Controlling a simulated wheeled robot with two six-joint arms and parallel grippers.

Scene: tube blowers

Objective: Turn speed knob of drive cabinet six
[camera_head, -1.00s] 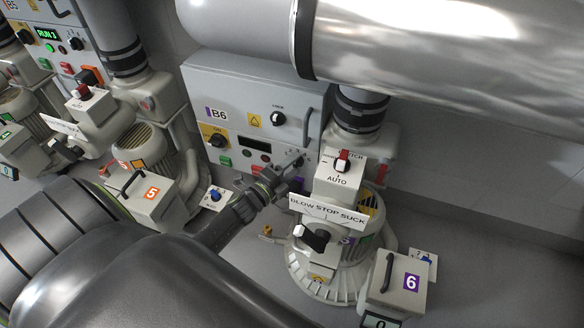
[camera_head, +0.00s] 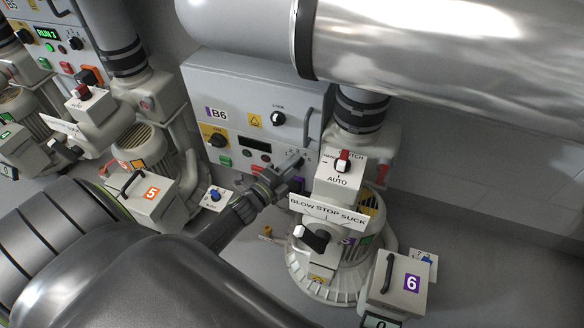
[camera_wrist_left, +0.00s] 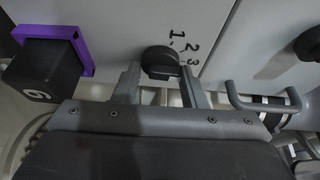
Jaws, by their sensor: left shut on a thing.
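The drive cabinet B6 (camera_head: 230,90) is a light grey box on the wall. My left gripper (camera_head: 292,168) reaches its lower right front from the left. In the left wrist view, the dark round speed knob (camera_wrist_left: 160,62) sits between the two fingertips of my left gripper (camera_wrist_left: 160,82), which is shut on it. Marks 1, 2 and 3 are printed beside the knob. In the head view the knob is mostly hidden by the gripper. My right gripper is not in view.
A black block with a purple frame (camera_wrist_left: 80,52) is left of the gripper in the wrist view, and a grey handle (camera_wrist_left: 265,103) is to the right. In the head view the AUTO switch box (camera_head: 338,180) and BLOW STOP SUCK plate (camera_head: 327,212) stand close to the gripper's right.

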